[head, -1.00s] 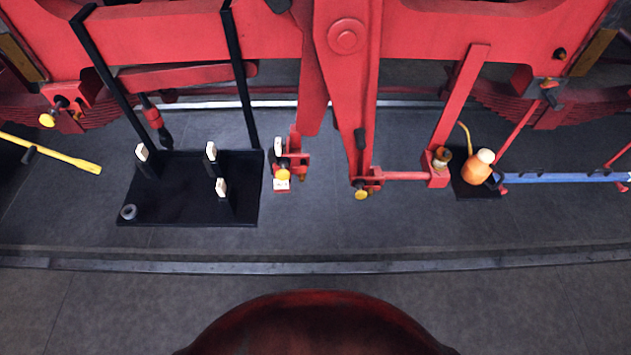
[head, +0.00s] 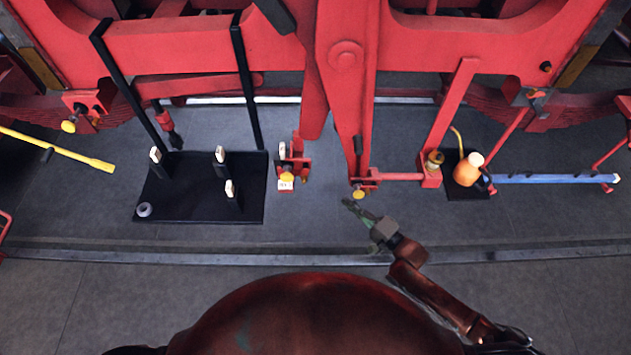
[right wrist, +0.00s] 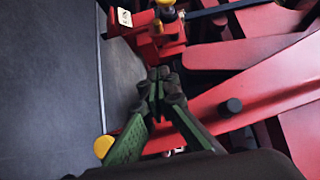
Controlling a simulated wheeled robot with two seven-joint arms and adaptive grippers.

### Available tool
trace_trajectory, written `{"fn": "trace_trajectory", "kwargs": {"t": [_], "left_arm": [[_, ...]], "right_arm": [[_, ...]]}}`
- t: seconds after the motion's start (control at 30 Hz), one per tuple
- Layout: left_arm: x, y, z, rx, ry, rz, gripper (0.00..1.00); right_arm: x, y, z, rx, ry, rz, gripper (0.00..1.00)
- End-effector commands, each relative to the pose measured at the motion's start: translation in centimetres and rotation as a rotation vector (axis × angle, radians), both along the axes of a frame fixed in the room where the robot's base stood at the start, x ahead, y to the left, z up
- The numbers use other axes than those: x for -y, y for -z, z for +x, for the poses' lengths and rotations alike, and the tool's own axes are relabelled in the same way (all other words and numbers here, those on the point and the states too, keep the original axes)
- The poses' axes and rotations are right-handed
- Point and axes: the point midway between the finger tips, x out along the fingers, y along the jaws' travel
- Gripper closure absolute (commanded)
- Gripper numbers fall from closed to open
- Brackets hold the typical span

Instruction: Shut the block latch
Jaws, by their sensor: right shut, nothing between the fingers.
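A small red bracket (head: 302,163) with a yellow knob (head: 288,177) and a white tag (head: 286,186) stands left of the long red lever. It looks like the block latch, but its label and position are too small to read. In the right wrist view the red bracket (right wrist: 160,45) is ahead of the fingers, with its white tag (right wrist: 124,17). My right gripper (head: 350,205) is shut and empty, right of and nearer than the bracket, just below another yellow knob (head: 358,194). In the right wrist view its fingertips (right wrist: 158,76) are together. My left gripper is out of view.
A black board (head: 200,205) with white-topped posts lies left of the bracket. The long red lever (head: 345,90) hangs right of it. An orange bottle (head: 468,172) and a blue bar (head: 550,179) are farther right.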

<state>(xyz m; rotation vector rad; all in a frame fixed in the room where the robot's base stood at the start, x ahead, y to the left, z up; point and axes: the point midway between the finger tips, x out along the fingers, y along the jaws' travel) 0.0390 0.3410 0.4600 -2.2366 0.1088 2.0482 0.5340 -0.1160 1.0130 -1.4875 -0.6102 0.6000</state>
Motion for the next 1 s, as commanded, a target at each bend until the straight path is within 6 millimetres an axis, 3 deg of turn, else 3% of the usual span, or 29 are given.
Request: {"fn": "trace_trajectory", "kwargs": {"t": [0.47,1.0], "left_arm": [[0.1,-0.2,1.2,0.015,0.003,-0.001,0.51],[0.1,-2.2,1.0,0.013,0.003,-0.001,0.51]], "right_arm": [[-0.7,-0.7,0.2,-0.006,-0.009,0.022,1.00],[-7.7,-0.9,7.2,-0.006,-0.009,0.021,1.00]]}}
